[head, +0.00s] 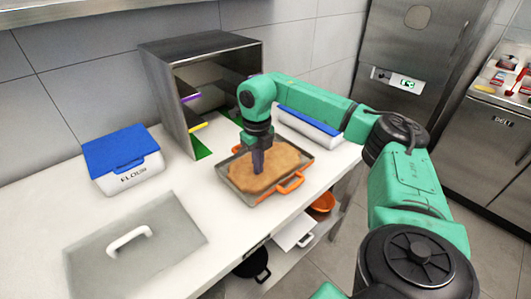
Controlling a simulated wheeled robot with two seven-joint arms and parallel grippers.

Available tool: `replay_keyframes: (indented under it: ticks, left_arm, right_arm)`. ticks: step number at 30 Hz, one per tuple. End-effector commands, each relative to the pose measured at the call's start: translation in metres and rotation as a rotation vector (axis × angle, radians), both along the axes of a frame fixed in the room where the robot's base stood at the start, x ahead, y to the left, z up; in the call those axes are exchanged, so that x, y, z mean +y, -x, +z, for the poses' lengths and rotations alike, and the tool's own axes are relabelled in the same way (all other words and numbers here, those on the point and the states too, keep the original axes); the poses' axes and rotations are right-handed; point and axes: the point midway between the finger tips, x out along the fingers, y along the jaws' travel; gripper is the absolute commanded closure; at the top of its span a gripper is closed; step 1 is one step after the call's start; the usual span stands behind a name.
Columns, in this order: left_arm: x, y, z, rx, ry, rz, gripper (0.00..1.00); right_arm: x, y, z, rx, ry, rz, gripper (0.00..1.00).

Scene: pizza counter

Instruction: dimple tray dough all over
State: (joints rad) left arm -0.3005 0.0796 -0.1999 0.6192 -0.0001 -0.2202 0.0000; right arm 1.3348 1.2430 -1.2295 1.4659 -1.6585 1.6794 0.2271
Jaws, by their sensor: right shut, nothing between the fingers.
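The tray dough (285,158) is a tan, uneven slab lying in a metal tray (262,198) with orange handles on the white counter. My right gripper (258,168) points straight down over the left-middle part of the dough. Its fingers are shut with nothing between them, and the tips appear to be at or just above the dough; I cannot tell whether they touch. The gripper hides a strip of dough behind it. Dimples in the surface are too small to make out. My left gripper is not in view.
A metal cabinet (165,100) stands behind the tray on the left. A flour bin (127,176) with a blue lid is at the left, and another blue-lidded bin (308,128) is behind the tray. A grey panel with a white handle (130,238) lies front left. Counter between is clear.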

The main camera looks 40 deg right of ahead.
Motion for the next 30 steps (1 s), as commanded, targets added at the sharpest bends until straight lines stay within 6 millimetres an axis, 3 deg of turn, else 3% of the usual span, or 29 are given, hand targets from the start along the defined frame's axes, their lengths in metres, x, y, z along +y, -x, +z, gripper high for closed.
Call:
replay_keyframes:
  ticks: [23, 30]
  left_arm:
    - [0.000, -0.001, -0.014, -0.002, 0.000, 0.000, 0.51]
    - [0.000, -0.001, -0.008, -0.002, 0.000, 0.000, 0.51]
  right_arm:
    - [0.000, 0.000, -0.024, 0.000, 0.000, 0.000, 1.00]
    - [0.000, 0.000, -0.021, 0.001, -0.001, 0.000, 1.00]
